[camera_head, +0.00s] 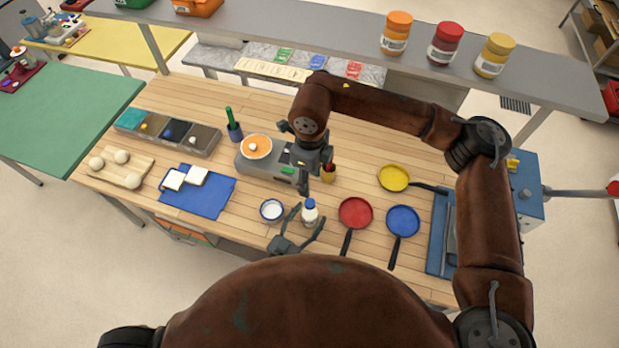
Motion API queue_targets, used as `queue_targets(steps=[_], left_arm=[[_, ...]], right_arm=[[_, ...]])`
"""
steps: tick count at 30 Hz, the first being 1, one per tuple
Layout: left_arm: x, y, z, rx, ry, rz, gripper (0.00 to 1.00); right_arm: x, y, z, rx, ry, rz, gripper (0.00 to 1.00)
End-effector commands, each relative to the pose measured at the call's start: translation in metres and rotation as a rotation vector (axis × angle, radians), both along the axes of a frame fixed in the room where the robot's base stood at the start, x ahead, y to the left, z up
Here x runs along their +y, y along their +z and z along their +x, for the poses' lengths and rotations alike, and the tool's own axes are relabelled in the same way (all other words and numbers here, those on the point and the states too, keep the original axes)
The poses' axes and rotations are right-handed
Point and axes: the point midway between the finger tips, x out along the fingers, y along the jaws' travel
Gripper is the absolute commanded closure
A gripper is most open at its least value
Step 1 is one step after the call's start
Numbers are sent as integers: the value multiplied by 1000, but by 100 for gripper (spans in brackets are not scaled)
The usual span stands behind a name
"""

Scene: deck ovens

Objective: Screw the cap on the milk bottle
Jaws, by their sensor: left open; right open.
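The milk bottle (310,215) is small and white and stands upright on the wooden table, with a blue cap (310,203) at its top. I cannot tell whether the cap is screwed down or only resting there. My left gripper (307,220) is open low at the bottle, with one finger to each side of it; I cannot tell whether they touch it. My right gripper (315,172) is open and empty, pointing down, above and behind the bottle in the picture. It hides part of the grey scale-like device behind it.
A blue mat (215,203) lies left.

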Motion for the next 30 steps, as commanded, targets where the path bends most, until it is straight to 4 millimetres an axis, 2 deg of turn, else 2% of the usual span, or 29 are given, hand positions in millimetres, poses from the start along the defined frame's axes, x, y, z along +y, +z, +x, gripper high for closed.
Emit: queue_targets(steps=[5, 12, 18, 24, 30], left_arm=[[11, -2, -17, 3, -1, 5, 41], [38, -2, -59, 4, -2, 5, 41], [57, -1, -87, 3, -1, 3, 41], [64, 0, -99, 1, 0, 1, 41], [65, 0, -100, 0, 0, 0, 41]], right_arm=[[0, 0, 0, 0, 0, 0, 56], [0, 0, 0, 0, 0, 0, 56], [0, 0, 0, 0, 0, 0, 56], [0, 0, 0, 0, 0, 0, 56], [0, 0, 0, 0, 0, 0, 56]])
